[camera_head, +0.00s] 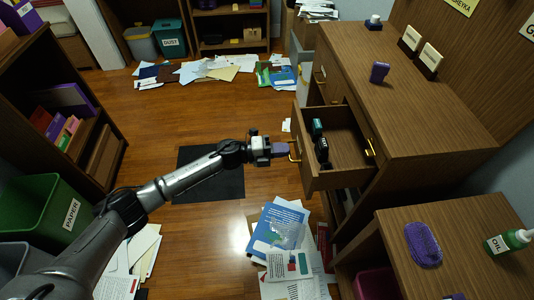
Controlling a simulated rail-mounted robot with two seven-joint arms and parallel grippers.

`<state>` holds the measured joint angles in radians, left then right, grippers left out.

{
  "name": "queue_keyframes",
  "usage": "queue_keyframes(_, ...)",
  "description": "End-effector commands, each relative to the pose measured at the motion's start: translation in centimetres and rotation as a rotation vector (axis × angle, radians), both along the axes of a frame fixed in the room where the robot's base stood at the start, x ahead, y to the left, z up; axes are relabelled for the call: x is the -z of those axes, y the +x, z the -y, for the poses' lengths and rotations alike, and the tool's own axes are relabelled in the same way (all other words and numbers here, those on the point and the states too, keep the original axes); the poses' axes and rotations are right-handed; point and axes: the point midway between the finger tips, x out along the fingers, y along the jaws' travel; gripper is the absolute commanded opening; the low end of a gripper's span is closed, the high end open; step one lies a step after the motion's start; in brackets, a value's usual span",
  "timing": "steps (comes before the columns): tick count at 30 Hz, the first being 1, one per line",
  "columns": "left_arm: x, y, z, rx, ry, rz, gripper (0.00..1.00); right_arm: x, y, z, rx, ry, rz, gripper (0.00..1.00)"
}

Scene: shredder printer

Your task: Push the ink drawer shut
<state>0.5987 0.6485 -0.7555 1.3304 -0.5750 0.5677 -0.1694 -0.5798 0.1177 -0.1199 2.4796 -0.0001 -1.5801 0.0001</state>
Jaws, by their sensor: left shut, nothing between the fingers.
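The ink drawer (343,127) is pulled out from the wooden cabinet (398,107) on the right. A teal-capped bottle (317,127) and a dark bottle (322,151) are inside it. A yellow handle (294,151) is on its front. My left gripper (286,150) is shut and points right at the drawer front, right by the handle. I cannot tell whether its tips touch the handle or the front. My right gripper is not in view.
Papers and books (277,235) lie on the floor below the drawer. A lower table (400,262) at the bottom right holds a purple brush-like object (424,244) and an oil bottle (508,241). A green paper bin (48,208) stands at left. The middle floor is mostly clear.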

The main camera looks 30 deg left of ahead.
Motion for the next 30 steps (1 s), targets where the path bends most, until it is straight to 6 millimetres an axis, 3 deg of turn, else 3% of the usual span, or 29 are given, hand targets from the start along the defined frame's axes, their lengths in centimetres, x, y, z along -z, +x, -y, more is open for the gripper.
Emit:
queue_keyframes(6, 0.2, 1.7, 2.5, 0.001, 0.000, 0.002, 0.00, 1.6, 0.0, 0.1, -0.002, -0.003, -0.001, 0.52)
queue_keyframes(12, 0.1, 2.5, 3.5, 0.000, 0.000, 0.000, 0.00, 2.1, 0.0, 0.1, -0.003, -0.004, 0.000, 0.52)
queue_keyframes(30, -0.1, 2.8, 3.5, -0.013, -0.001, -0.001, 0.00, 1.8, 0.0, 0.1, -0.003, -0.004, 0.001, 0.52)
